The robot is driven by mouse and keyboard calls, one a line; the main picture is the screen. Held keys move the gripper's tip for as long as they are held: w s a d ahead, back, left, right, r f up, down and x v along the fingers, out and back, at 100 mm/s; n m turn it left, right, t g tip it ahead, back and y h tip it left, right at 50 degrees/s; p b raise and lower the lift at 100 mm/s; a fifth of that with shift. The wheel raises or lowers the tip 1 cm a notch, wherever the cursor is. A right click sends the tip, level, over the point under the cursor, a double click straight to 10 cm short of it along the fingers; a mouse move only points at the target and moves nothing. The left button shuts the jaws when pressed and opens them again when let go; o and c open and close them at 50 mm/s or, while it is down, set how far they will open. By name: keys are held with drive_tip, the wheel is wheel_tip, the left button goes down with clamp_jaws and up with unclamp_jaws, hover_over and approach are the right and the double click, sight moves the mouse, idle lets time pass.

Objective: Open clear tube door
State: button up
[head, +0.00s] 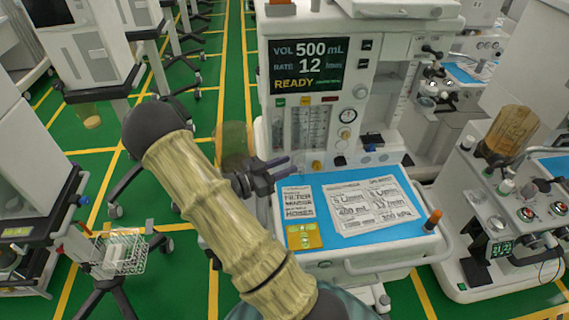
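A see-through brownish tube (234,140) stands at the left side of the middle anaesthesia cart (335,255). It is likely the clear tube door, and its lower part is partly hidden by my arm and gripper. I cannot make out a door edge or handle on it. My dark gripper (287,166) is just below and right of the tube, over the left back edge of the cart's worktop. Its two fingers point right with a small gap between them, and nothing shows between them. I cannot tell whether the gripper touches the tube.
The cart has a lit screen (308,64), knobs on its front, and a blue mat (330,205) with printed sheets and a yellow card (304,236). Another machine (500,215) stands close on the right. Wheeled stands and a wire basket (118,255) are left. Green floor shows between.

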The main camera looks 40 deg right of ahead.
drive_tip(key=shift+d, duration=0.1)
clamp_jaws()
